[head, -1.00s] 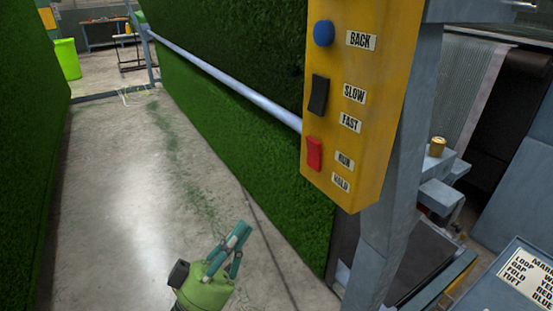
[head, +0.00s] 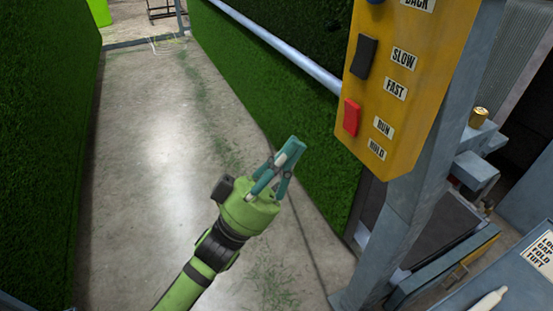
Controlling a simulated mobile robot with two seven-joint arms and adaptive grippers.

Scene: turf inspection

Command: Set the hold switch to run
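The hold switch is a red rocker (head: 352,117) low on the yellow control box (head: 408,135), right of centre in the head view. The RUN label (head: 384,127) sits above the HOLD label (head: 377,149), both to the right of the rocker. I cannot tell which way the rocker is tipped. My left gripper (head: 296,150), green with teal fingers, is below and left of the box, apart from it. Its fingers meet at the tips and hold nothing visible. My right gripper is not in view.
A black rocker (head: 364,57) with SLOW and FAST labels is above the red one. A grey post (head: 405,215) stands behind the box, and a metal rail (head: 285,50) runs along the turf. Bare floor lies left.

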